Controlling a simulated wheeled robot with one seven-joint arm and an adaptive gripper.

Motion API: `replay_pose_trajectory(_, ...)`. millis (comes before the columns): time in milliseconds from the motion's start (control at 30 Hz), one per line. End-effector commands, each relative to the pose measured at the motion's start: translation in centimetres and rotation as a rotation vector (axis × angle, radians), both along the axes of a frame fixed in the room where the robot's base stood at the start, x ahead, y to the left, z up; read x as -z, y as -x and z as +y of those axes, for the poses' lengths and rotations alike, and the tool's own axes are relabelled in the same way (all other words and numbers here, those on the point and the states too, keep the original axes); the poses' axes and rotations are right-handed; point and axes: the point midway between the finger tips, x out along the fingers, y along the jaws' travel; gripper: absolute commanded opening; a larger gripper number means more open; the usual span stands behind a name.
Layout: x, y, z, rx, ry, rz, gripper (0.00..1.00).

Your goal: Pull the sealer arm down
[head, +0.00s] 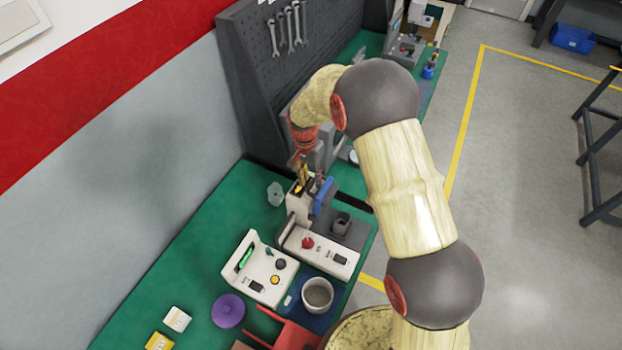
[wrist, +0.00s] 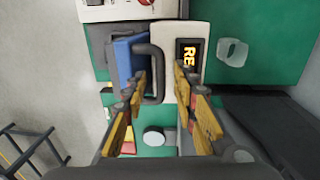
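My gripper (head: 304,178) is close above the sealer. In the wrist view my gripper (wrist: 160,76) is open, its fingers apart with the handle's bar appearing between them. I cannot tell whether they touch it.
A white control box (head: 262,268), a round pot (head: 317,293) and a purple lid (head: 228,310) are on the bench nearer the camera. A clear cup (head: 275,193) stands left of the sealer. A dark pegboard (head: 262,75) with wrenches rises behind.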

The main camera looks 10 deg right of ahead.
Motion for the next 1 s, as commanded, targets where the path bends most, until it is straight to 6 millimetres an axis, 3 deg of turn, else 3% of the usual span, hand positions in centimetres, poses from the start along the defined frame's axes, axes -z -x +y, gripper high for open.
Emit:
replay_pose_trajectory(367, 0.77, -0.01, -0.06, 0.0, -0.001, -0.002, 0.28)
replay_pose_trajectory(867, 0.74, 0.0, -0.06, 0.0, -0.001, -0.002, 0.01)
replay_pose_trajectory(1000, 0.74, 0.0, -0.06, 0.0, -0.001, -0.002, 0.0)
